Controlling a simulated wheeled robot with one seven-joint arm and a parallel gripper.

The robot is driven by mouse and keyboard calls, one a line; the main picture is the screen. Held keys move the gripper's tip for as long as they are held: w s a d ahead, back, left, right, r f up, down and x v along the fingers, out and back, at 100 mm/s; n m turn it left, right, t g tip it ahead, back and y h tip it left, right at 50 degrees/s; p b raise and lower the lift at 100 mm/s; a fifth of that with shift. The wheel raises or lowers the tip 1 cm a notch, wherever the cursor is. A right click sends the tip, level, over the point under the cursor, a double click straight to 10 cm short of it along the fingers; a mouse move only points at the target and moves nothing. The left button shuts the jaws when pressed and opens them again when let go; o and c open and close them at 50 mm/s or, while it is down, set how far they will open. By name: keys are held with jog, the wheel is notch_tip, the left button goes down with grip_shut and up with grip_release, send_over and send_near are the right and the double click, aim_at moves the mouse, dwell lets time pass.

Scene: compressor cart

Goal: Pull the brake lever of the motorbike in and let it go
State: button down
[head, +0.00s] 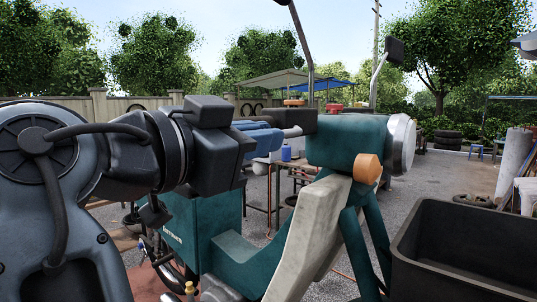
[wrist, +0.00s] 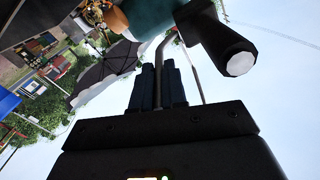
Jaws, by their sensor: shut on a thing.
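The motorbike stands in the head view, with a teal headlamp housing (head: 345,140) and a pale front leg shield (head: 305,235). My gripper (head: 290,138) reaches in from the left at handlebar height, its blue fingers beside the black handlebar grip (head: 308,122). In the wrist view the fingers (wrist: 158,82) are close together, and the black grip (wrist: 215,40) with its pale end lies to their right. My gripper is shut on the brake lever, which is mostly hidden by the fingers. I cannot tell how far the lever is pulled in.
A mirror stem (head: 308,50) rises right behind the fingers, and another mirror (head: 394,51) stands farther right. A black bin (head: 470,245) fills the lower right. A workbench (head: 290,172) stands behind the bike. Open grey ground lies beyond at the right.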

dwell(0.3)
jog(key=c, duration=1.2)
grip_release()
jog(key=shift+a, duration=0.1)
jog(key=shift+o, duration=0.2)
jog(key=b+v, duration=0.1)
jog(key=v, duration=0.6)
jog(key=shift+s+a+b, duration=0.25)
jog(key=shift+s+b, duration=0.05)
jog(key=shift+s, duration=0.05)
